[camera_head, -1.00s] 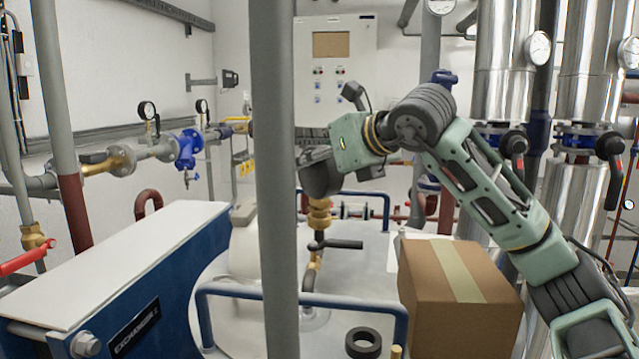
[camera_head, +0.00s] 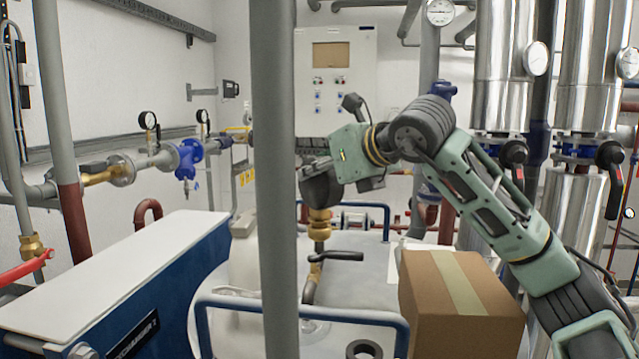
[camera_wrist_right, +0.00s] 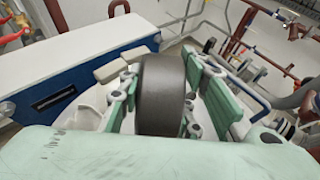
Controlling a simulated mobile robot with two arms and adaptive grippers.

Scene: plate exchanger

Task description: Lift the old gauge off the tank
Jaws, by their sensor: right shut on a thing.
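The old gauge (camera_head: 321,188) is a dark round body at the top of a brass fitting (camera_head: 319,222) on the white tank (camera_head: 375,262). It looks upright and appears to touch the fitting, with no clear gap. My right gripper (camera_head: 335,178) reaches it from the right and is shut on it. In the right wrist view the gauge (camera_wrist_right: 160,95) shows as a dark drum between the green fingers of my right gripper (camera_wrist_right: 160,100). The gauge's dial is not visible. My left gripper is not in view.
A grey vertical pole (camera_head: 275,180) stands close in front, just left of the gauge. A cardboard box (camera_head: 425,310) is at the right front, with a black ring (camera_head: 364,349) beside it. A blue rail (camera_head: 305,312) crosses the front. A black-handled valve (camera_head: 335,256) sits below the fitting.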

